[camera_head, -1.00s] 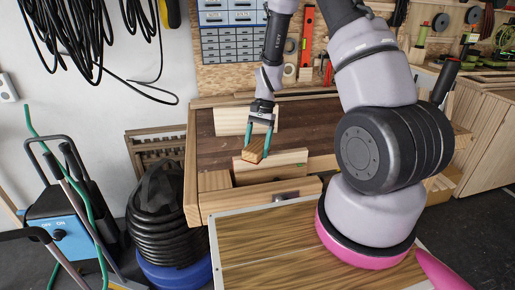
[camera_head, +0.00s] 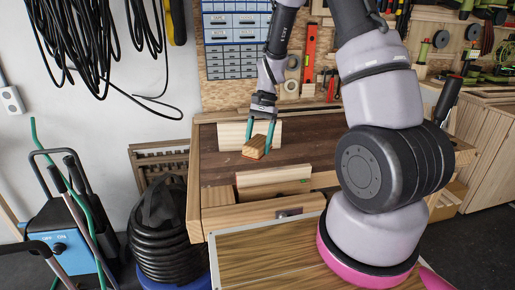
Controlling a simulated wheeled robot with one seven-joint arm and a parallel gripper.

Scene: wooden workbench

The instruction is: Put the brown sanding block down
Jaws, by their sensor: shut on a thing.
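My gripper (camera_head: 259,136) points down with its teal fingers on either side of the brown sanding block (camera_head: 255,148) and is shut on it. The block is tilted a little and shows over the dark top of the workbench (camera_head: 300,147). Whether its underside touches the bench top I cannot tell. A pale board (camera_head: 231,136) stands upright behind the gripper. Another pale wooden board (camera_head: 274,176) lies nearer, at the bench's front edge.
A black hose coil (camera_head: 160,232) stands left of the bench. A wooden slatted rack (camera_head: 158,160) is behind it. The dark bench top right of the block is clear up to my arm. Tools hang on the pegboard (camera_head: 292,70) behind.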

